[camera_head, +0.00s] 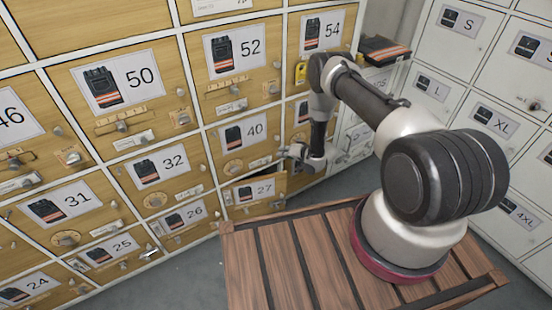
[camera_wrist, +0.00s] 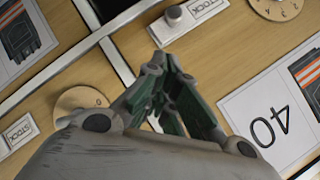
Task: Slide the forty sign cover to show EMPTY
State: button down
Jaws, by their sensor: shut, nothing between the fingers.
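The compartment 40 door (camera_head: 262,139) is wooden with a white picture label (camera_head: 247,130); in the wrist view the label (camera_wrist: 268,118) appears upside down. On this door, a small sign (camera_wrist: 194,10) reads STOCK, with a grey round knob (camera_wrist: 174,14) at its left end in the wrist view. My gripper (camera_wrist: 160,62) is shut and empty. Its fingertips are in front of the door, near the knob but apparently apart from it. In the head view my gripper (camera_head: 298,153) is at the right of label 40, and the sign is too small to read there.
A round dial (camera_wrist: 277,6) is beside the sign. Another STOCK sign (camera_wrist: 17,133) and dial (camera_wrist: 78,104) belong to a neighbouring compartment. Door 27 (camera_head: 256,190) stands ajar below 40. A slatted wooden table (camera_head: 290,265) is in front; white lockers (camera_head: 470,75) stand at right.

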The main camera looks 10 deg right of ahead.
aim_at(270, 157)
jog(key=shift+w+a+f, duration=0.15)
jog(key=shift+a+f, duration=1.35)
jog(key=shift+a, duration=0.05)
jog(key=shift+s+a, duration=0.35)
jog(key=shift+a, duration=0.65)
jog(key=shift+s+a, duration=0.3)
jog(key=shift+a, duration=0.75)
jog(key=shift+s+a, duration=0.35)
jog(key=shift+a, duration=0.65)
jog(key=shift+r, duration=0.1)
